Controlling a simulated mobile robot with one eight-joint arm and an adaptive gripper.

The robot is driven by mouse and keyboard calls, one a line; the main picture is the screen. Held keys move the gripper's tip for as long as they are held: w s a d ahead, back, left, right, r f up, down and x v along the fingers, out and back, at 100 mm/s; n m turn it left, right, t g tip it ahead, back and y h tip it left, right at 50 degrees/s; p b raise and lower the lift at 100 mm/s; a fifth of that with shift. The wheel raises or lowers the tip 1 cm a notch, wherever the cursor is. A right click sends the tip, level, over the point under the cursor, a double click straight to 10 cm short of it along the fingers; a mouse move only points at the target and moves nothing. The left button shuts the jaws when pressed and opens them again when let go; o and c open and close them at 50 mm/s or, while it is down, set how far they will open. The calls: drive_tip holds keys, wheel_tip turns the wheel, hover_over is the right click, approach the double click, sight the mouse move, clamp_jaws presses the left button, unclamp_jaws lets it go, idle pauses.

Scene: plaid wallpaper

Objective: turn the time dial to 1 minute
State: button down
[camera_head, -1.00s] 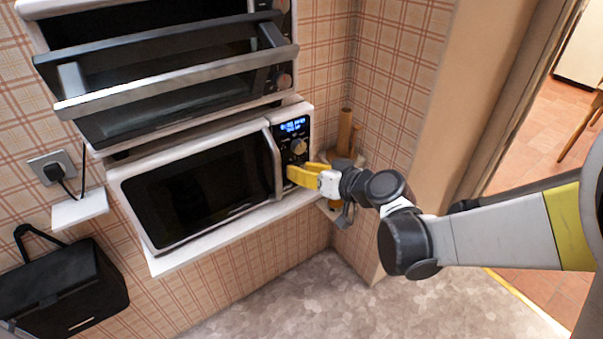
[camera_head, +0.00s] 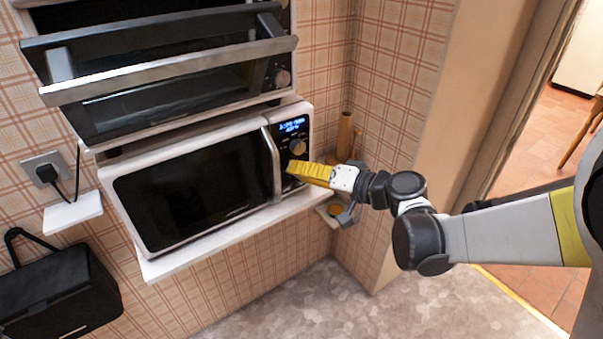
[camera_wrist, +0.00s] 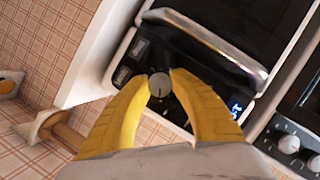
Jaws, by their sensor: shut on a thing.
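The white microwave (camera_head: 155,265) has a black control panel with a lit blue display (camera_head: 293,125), whose digits are too blurred to read surely. An upper round dial (camera_head: 298,147) sits below the display, uncovered. My yellow gripper (camera_head: 292,169) is at the panel just below that dial. In the wrist view my gripper's two fingers are shut on a grey round dial (camera_wrist: 160,86), one tip on each side. A dark pointer line shows on its face. The head view hides this dial behind the fingers. The display also shows in the wrist view (camera_wrist: 237,107), right of the fingers.
An oven (camera_head: 170,85) with a long bar handle is above the microwave. The microwave door handle (camera_head: 272,165) is close left of my gripper. A corner shelf (camera_head: 328,215) and wooden cylinder (camera_head: 344,135) are to the right.

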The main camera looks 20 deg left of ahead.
idle(0.3)
drive_tip(key=c, duration=1.1)
unclamp_jaws()
drive_tip(key=v, duration=1.2)
drive_tip(key=shift+s+f, duration=0.1)
